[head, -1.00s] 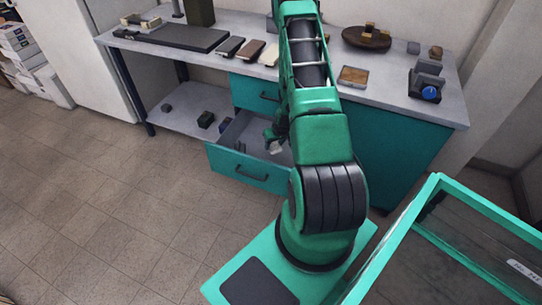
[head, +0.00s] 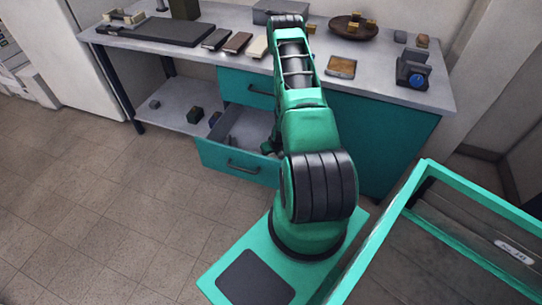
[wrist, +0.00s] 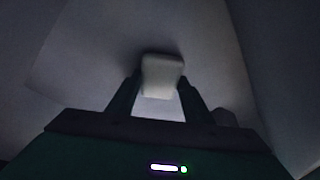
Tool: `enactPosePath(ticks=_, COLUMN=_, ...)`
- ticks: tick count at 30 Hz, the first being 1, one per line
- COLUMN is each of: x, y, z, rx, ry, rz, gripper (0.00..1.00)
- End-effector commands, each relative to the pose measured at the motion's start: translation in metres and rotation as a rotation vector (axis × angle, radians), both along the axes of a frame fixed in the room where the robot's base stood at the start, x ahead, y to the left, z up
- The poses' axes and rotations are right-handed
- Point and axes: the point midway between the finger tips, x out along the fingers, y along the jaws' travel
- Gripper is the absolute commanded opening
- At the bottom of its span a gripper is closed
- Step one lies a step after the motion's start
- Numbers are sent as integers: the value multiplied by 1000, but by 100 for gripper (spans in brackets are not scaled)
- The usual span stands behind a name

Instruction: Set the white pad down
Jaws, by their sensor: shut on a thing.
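The white pad (wrist: 162,75) is a small pale block with rounded edges, between the two dark fingers of my gripper (wrist: 161,88) in the wrist view. My gripper is shut on it. Pale grey surfaces surround it in this dim view; I cannot tell whether the pad touches one. In the head view my gripper is mostly hidden behind my arm, at the right part of the open drawer (head: 236,163). The pad does not show clearly there.
The drawer is pulled out below a grey worktop (head: 365,88). On the worktop are a dark slab (head: 160,31), several flat blocks, a round brown tray (head: 340,31) and a dark stand with a blue knob (head: 415,76). A small dark item shows beside the right finger (wrist: 224,117).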

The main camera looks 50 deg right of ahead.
Motion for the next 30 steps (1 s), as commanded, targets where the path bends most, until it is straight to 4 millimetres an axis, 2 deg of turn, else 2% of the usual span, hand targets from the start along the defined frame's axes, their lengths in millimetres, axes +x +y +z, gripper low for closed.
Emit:
enactPosePath(ticks=3, x=0, y=1, z=-11, rx=1, ry=0, rz=0, gripper=21)
enactPosePath(ticks=13, x=0, y=0, z=-13, rx=0, ry=0, rz=0, gripper=21)
enactPosePath(ticks=14, x=0, y=0, z=-14, rx=0, ry=0, rz=0, gripper=48)
enactPosePath(ticks=16, x=0, y=0, z=-13, rx=0, ry=0, rz=0, gripper=65)
enactPosePath(ticks=26, x=0, y=0, z=-12, rx=0, ry=0, rz=0, gripper=65)
enactPosePath(ticks=30, x=-3, y=1, z=-1, rx=0, ry=0, rz=1, gripper=65)
